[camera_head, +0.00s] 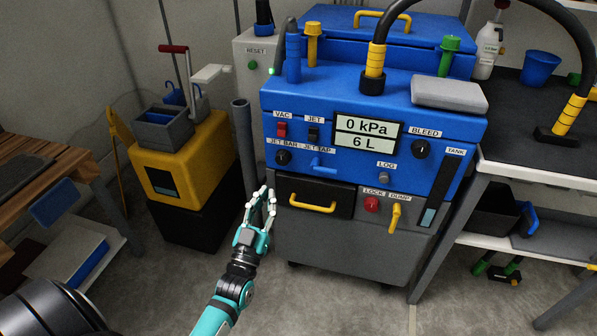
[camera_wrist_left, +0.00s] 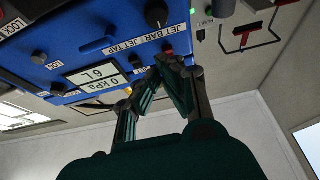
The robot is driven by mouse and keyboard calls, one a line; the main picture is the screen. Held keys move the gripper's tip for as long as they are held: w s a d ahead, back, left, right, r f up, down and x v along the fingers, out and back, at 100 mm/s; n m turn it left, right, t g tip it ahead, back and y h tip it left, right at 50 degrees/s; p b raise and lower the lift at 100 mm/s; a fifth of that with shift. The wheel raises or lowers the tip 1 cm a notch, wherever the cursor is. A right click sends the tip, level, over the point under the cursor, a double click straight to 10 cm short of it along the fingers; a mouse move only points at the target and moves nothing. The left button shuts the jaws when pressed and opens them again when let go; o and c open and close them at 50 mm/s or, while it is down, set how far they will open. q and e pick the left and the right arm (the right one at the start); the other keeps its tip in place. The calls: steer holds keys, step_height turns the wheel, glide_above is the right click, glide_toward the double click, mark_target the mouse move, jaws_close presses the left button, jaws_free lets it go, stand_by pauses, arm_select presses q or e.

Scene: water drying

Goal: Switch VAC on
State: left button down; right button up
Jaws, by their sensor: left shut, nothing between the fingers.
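The VAC switch (camera_head: 282,130) is a small red switch at the upper left of the blue machine's front panel (camera_head: 440,165), under a VAC label. The display (camera_head: 365,133) reads 0 kPa and 6 L. My left gripper (camera_head: 265,191) is shut and empty; in the head view it appears below the switch, in front of the machine's lower left. In the left wrist view the panel is upside down, and the fingertips (camera_wrist_left: 160,68) appear close to the red switch (camera_wrist_left: 168,49). I cannot tell whether they touch it. My right gripper is not in view.
A dark JET switch (camera_head: 313,134) sits right of VAC, with the JET BAR knob (camera_head: 283,157) and blue JET TAP lever (camera_head: 320,164) below. A yellow drawer handle (camera_head: 312,203) sticks out lower down. A yellow-and-black cart (camera_head: 185,165) stands left; a shelf unit (camera_head: 520,165) stands right.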

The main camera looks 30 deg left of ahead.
mark_target(282, 129)
arm_select(q)
steer(key=shift+n+t+y, duration=0.3)
steer(key=shift+t+y, duration=0.3)
steer(key=shift+t, duration=0.3)
steer(key=r, duration=0.1)
steer(key=s+r, duration=0.1)
steer(key=r, duration=0.1)
steer(key=r+b, duration=0.1)
steer(key=shift+s+d+r, duration=0.15)
steer(key=shift+s+d, duration=0.05)
steer(key=shift+s, duration=0.15)
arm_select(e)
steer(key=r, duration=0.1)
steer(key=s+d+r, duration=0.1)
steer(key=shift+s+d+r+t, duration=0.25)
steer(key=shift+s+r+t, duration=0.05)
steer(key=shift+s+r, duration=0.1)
arm_select(q)
steer(key=shift+w+r, duration=0.1)
steer(key=shift+w, duration=0.05)
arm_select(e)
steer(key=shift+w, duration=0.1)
